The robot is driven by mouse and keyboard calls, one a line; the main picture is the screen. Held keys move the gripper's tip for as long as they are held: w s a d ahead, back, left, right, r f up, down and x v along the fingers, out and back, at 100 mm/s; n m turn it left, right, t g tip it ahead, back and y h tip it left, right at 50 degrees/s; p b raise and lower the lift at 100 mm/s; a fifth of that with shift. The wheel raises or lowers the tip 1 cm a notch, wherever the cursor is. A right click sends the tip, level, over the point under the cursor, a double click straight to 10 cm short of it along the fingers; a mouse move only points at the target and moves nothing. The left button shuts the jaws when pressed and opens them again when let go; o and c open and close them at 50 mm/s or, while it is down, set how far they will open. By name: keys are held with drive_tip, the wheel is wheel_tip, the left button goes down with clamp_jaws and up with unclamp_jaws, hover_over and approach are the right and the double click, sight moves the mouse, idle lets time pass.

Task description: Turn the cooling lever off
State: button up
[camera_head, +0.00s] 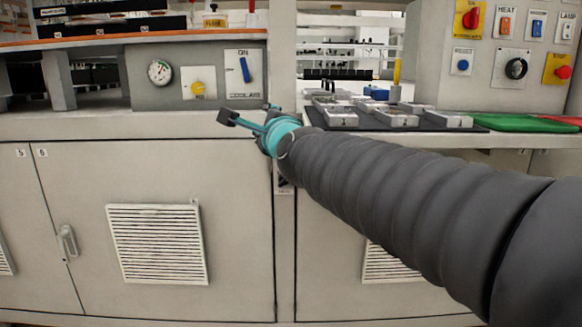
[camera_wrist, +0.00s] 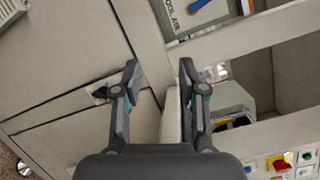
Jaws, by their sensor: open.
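A blue lever (camera_head: 244,70) sits on a white plate marked ON at its top, on the grey panel at upper left centre in the head view. The lever stands nearly upright, its top leaning slightly left. The plate's lower label is too small to read surely. Part of a blue lever (camera_wrist: 204,4) on a white plate shows at the top edge of the wrist view. My gripper (camera_head: 250,114) is below the plate, in front of the cabinet, apart from the lever. In the wrist view my gripper (camera_wrist: 158,67) is open, with nothing between its fingers.
A round gauge (camera_head: 159,71) and a yellow knob (camera_head: 198,87) are left of the lever. A shelf edge (camera_head: 130,40) runs above the panel. Metal parts lie on a dark mat (camera_head: 340,128) at right. A cabinet door (camera_head: 240,220) is below.

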drive_tip(key=s+d+f+n+g+p, duration=0.2)
drive_tip(key=s+d+f+n+g, duration=0.1)
drive_tip(key=s+d+f+n, duration=0.2)
wheel_tip(320, 180, down, 3)
drive_tip(key=s+n, duration=0.2)
drive_tip(key=shift+s+n+g+h, duration=0.2)
drive_tip(key=shift+n+g+h, duration=0.1)
drive_tip(key=shift+n+g, duration=0.1)
